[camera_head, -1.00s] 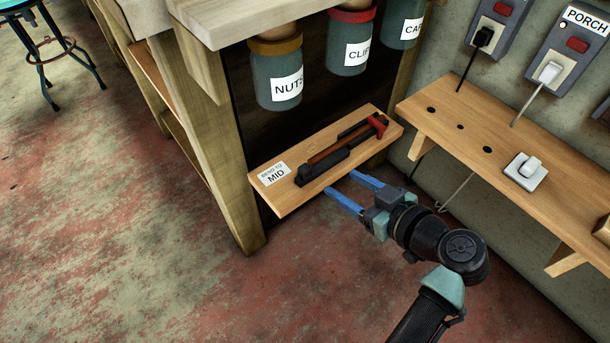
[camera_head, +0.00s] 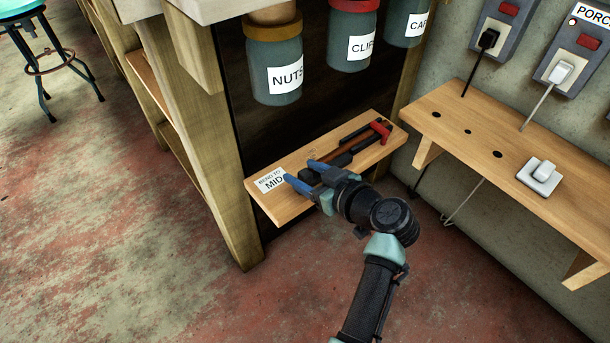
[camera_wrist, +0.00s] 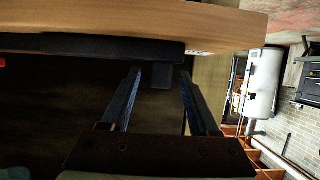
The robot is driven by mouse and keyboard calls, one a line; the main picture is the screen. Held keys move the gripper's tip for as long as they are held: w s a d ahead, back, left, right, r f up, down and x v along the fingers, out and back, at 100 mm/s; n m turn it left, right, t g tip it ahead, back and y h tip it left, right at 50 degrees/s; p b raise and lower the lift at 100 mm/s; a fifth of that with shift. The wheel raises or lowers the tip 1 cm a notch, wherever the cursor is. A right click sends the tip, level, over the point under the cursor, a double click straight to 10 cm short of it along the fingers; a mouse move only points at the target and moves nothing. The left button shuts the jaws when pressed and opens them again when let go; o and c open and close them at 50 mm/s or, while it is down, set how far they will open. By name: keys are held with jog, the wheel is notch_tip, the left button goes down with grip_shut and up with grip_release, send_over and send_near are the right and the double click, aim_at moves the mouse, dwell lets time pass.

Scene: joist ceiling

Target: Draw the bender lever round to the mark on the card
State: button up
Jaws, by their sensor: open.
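The bender (camera_head: 350,143) lies on a small wooden shelf board, with dark bars, a brown strip and a red part (camera_head: 381,130) at its right end. The card (camera_head: 270,180), reading "BEND TO MID", is at the board's left end. My gripper (camera_head: 302,174) is open over the board's front left part, its blue fingers pointing left toward the card. It hides the bender's near left end. In the wrist view a dark bar (camera_wrist: 112,47) runs along the board, and its short dark end block (camera_wrist: 161,77) shows between my open fingers (camera_wrist: 158,78). I cannot tell whether they touch it.
Jars labelled NUTS (camera_head: 273,70) and CLIPS (camera_head: 350,40) hang above the board. A bench leg (camera_head: 215,170) stands to the left. The floor in front is open.

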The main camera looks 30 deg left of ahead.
jog(key=shift+a, duration=0.1)
grip_shut()
dwell(0.3)
dwell(1.1)
